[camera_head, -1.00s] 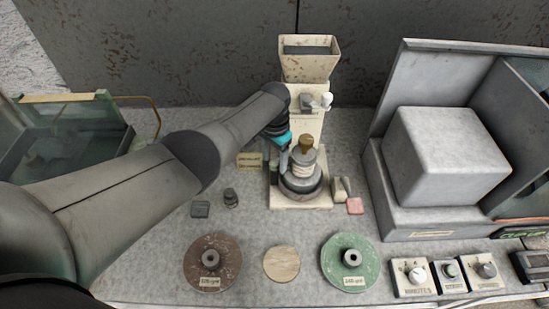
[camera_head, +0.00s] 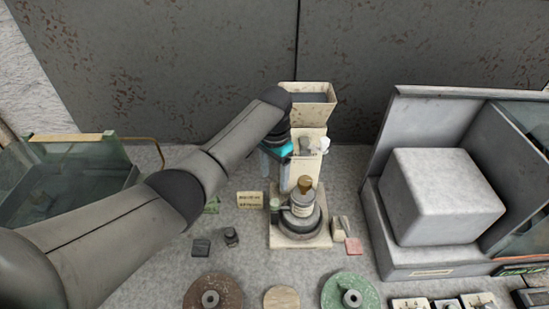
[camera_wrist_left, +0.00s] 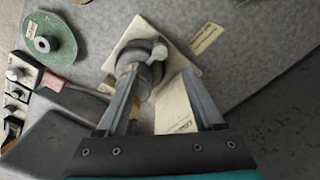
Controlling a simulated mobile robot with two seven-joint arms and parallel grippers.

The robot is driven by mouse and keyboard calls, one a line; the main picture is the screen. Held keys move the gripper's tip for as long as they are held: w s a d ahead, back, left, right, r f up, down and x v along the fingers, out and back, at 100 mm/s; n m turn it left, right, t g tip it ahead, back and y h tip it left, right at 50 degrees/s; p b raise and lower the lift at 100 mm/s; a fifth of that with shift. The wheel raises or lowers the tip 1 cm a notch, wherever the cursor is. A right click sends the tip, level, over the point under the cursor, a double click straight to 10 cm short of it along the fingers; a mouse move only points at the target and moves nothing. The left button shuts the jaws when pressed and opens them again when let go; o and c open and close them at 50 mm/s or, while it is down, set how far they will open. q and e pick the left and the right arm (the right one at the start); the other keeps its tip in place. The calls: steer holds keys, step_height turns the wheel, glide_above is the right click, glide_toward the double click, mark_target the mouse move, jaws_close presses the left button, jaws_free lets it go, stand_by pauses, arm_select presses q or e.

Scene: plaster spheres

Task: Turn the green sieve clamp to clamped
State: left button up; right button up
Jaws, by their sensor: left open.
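A beige sieve machine stands in the middle, with a stack of grey rings and a brown-topped knob (camera_head: 305,184) on its base plate (camera_head: 300,240). A small greenish knob (camera_head: 275,203), which looks like the green clamp, sits at the left of the stack; it also shows in the left wrist view (camera_wrist_left: 159,50). I cannot tell its exact turn. My left gripper (camera_head: 275,172) is open, above and behind the knob near the column, apart from it in the head view. The left wrist view shows its fingers (camera_wrist_left: 160,72) spread with nothing held. My right gripper is out of view.
A large grey box machine (camera_head: 440,195) stands at the right. A glass-sided tank (camera_head: 75,170) stands at the left. A green disc (camera_head: 335,291), a brown disc (camera_head: 230,292) and control knobs line the front.

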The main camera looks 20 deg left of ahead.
arm_select(q)
steer(key=shift+r, duration=2.35)
